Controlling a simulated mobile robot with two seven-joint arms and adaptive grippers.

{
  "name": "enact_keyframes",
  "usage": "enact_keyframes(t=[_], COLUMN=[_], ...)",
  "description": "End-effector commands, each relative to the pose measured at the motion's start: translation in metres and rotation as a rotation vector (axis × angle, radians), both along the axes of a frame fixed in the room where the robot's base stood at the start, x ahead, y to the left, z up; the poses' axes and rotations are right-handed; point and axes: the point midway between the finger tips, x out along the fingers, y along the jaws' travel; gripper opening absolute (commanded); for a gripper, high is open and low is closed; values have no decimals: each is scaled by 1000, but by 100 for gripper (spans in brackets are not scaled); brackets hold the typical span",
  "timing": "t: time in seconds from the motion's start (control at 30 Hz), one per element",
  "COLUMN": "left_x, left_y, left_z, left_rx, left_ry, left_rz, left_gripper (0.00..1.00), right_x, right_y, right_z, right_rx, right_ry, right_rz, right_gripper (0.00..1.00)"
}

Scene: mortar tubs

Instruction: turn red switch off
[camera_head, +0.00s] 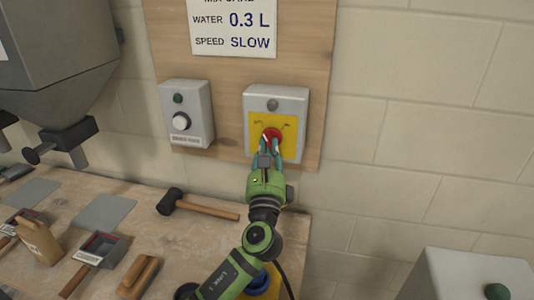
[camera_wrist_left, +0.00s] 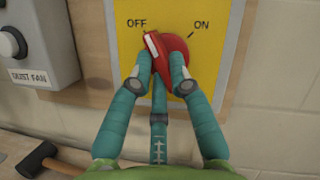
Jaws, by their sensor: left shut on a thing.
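The red switch (camera_head: 272,136) is a rotary knob on the yellow plate of a grey box (camera_head: 250,100) on the wooden wall board. In the left wrist view the red switch (camera_wrist_left: 172,52) has a white-marked handle tilted up and left, its upper end by the OFF label (camera_wrist_left: 137,22). The ON label (camera_wrist_left: 201,25) is at the upper right. My left gripper (camera_head: 270,147) is shut on the switch; in the left wrist view its teal fingers (camera_wrist_left: 160,72) sit either side of the handle's lower part. My right gripper is not in view.
A dust fan box (camera_head: 188,115) with a white knob is to the left on the board. Below, a workbench (camera_head: 180,240) holds a black-headed mallet (camera_head: 195,204), trowels and wooden-handled tools. A grey hopper (camera_head: 55,55) hangs at the upper left. A grey box (camera_head: 465,272) stands lower right.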

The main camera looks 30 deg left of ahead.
Motion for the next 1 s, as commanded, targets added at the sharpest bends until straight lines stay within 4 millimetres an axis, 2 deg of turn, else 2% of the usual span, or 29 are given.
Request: enact_keyframes(t=[0.4,1.0], left_x=[1,1], left_y=[-2,-3], left_z=[2,3], left_rx=[-254,-322], left_ry=[-68,-87], left_rz=[2,1], left_gripper=[0,0], right_x=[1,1], right_y=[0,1], right_z=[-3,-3], right_rx=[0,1], right_ry=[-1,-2], right_rz=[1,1], right_gripper=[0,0])
